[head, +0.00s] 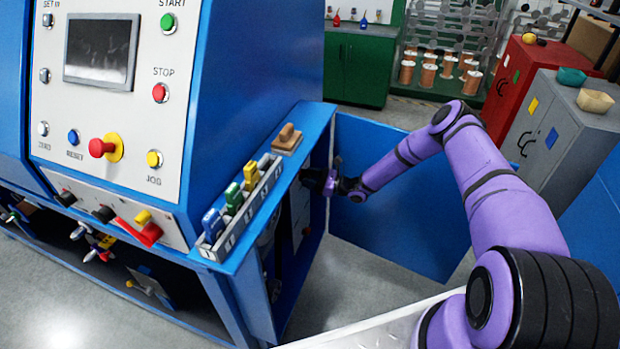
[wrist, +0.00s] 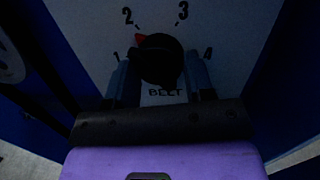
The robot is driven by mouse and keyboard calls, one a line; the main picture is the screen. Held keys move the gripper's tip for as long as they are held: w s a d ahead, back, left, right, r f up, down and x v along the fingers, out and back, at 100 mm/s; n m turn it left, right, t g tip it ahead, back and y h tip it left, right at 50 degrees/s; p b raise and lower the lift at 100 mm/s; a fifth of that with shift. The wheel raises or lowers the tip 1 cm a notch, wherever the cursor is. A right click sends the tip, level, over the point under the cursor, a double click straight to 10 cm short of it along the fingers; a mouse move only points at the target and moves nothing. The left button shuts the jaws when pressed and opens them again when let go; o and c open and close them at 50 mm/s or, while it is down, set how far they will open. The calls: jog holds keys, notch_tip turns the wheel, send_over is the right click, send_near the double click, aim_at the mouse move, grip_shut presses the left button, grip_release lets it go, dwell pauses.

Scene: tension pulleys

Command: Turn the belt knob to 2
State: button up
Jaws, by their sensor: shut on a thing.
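The belt knob (wrist: 160,60) is black and round with a red pointer mark (wrist: 140,38) at its upper left. The mark points up-left, close to the printed 2 (wrist: 127,16). The printed 3 (wrist: 183,10) is at the upper right, and the word BELT is below the knob. My gripper (wrist: 160,76) has one finger on each side of the knob and is shut on it in the wrist view. In the head view my gripper (head: 325,183) reaches into the blue machine's open side, and the knob is hidden there.
The blue machine (head: 255,70) has a shelf rack (head: 238,215) with colored handles just left of my gripper. A wooden block (head: 287,138) sits on its ledge. An open blue door panel (head: 395,215) stands behind my forearm. Grey and red cabinets stand at the right.

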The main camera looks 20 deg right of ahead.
jog(key=shift+f+m, duration=0.1)
jog(key=shift+m, duration=0.5)
jog(key=o, duration=0.9)
jog(key=shift+m, duration=0.3)
jog(key=v, duration=1)
jog(key=shift+s+d, duration=0.3)
